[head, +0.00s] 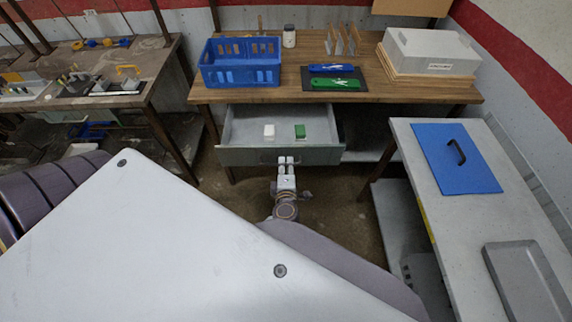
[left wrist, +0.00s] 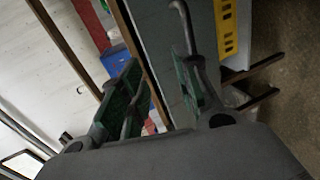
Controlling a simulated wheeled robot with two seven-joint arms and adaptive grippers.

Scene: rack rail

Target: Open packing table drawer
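The packing table (head: 215,93) has a wooden top, and its grey-green drawer (head: 240,157) is pulled out toward me. A white block (head: 269,131) and a green block (head: 300,131) lie inside the drawer.
On the tabletop are a blue crate (head: 240,76), a jar (head: 289,37), blue and green tools on a dark mat, and a grey box (head: 430,50). A side table (head: 440,215) stands at right, a workbench (head: 150,62) at left. Floor shows below the drawer.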

